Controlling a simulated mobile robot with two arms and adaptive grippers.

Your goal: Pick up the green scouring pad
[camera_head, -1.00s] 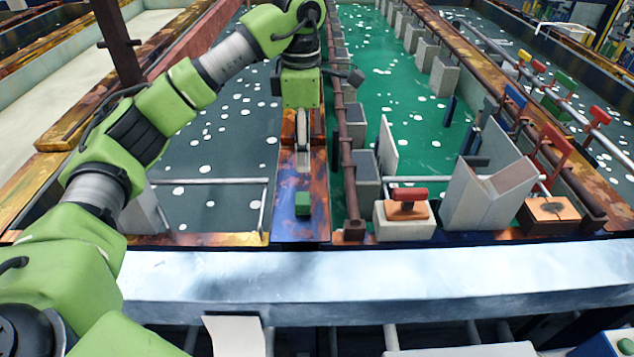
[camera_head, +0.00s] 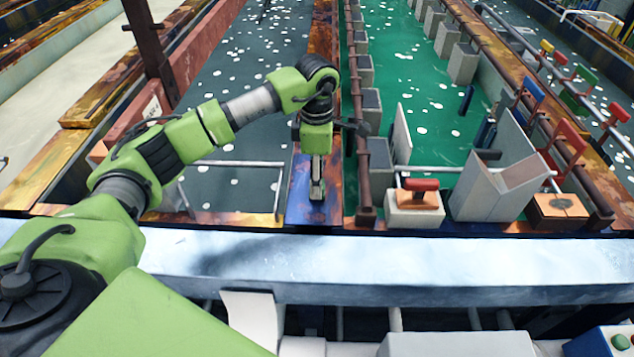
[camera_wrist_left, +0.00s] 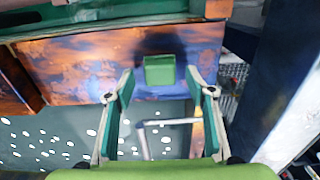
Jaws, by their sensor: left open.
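The green scouring pad (camera_wrist_left: 159,70) is a small green block on the rust-and-blue ledge (camera_wrist_left: 95,62), in the upper middle of the left wrist view. In the head view it is hidden behind my left gripper (camera_head: 317,192), which is over the near end of the ledge (camera_head: 299,200). In the wrist view, the open fingers of my left gripper (camera_wrist_left: 158,78) frame the pad, one tip on each side. The pad lies at or just past the tips, and I see no contact. My right gripper is not in view.
A brown pipe (camera_head: 361,150) runs along the ledge's right side. Dark liquid (camera_head: 232,125) lies left, green liquid (camera_head: 430,110) right. A pale beam (camera_head: 420,262) crosses in front.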

